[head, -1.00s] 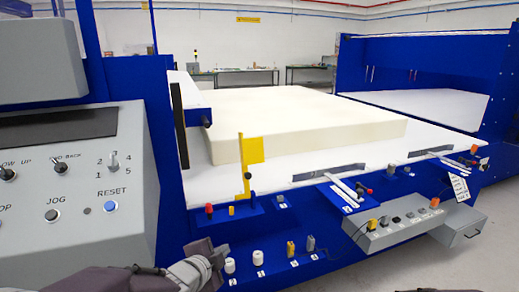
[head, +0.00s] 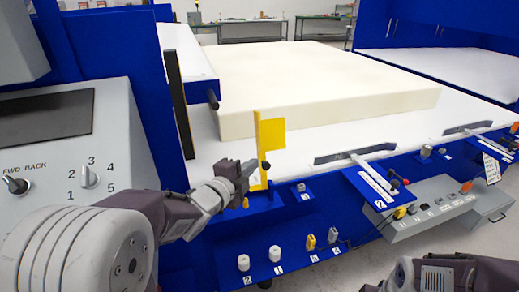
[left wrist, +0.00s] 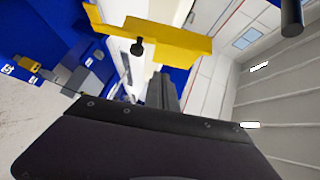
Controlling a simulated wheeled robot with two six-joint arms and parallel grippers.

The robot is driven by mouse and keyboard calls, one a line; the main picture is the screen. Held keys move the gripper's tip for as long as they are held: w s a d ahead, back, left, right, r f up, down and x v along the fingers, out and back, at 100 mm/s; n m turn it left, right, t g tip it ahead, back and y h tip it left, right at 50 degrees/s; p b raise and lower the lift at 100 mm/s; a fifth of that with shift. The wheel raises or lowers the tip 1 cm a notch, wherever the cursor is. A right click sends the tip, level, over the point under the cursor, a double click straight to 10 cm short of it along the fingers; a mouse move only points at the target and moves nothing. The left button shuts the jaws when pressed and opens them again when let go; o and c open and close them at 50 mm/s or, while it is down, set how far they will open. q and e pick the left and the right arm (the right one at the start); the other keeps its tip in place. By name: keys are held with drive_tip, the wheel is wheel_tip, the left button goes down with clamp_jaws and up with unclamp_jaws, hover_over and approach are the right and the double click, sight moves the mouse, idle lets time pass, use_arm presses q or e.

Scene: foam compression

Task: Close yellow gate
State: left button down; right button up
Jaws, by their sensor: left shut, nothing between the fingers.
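The yellow gate (head: 271,134) stands upright at the front edge of the white table, a tall post with a flag-like plate to its right. A black knob (head: 265,165) sits on its post. My left gripper (head: 249,170) is shut and empty, just left of the post at about knob height; I cannot tell whether it touches. In the left wrist view the gate (left wrist: 172,42) spans the top with its knob (left wrist: 136,47), beyond my left fingers (left wrist: 160,90). Part of my right arm (head: 450,272) shows at the lower right; its finger state is unclear.
A large cream foam block (head: 320,85) lies on the white table (head: 300,145) behind the gate. A grey control panel (head: 75,140) stands at the left. White knobs (head: 243,263) and small switches line the blue front ledge. A grey button box (head: 440,207) is at the right.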

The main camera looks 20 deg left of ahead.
use_arm(q)
approach(265, 147)
drive_tip(key=w+d, duration=0.2)
drive_tip(key=d, duration=0.2)
drive_tip(key=shift+w+a+f, duration=0.25)
drive_tip(key=shift+w+a, duration=0.45)
drive_tip(key=shift+w, duration=0.2)
drive_tip(key=shift+w+a+f, duration=0.25)
drive_tip(key=shift+w+a, duration=0.4)
drive_tip(key=shift+w, duration=0.2)
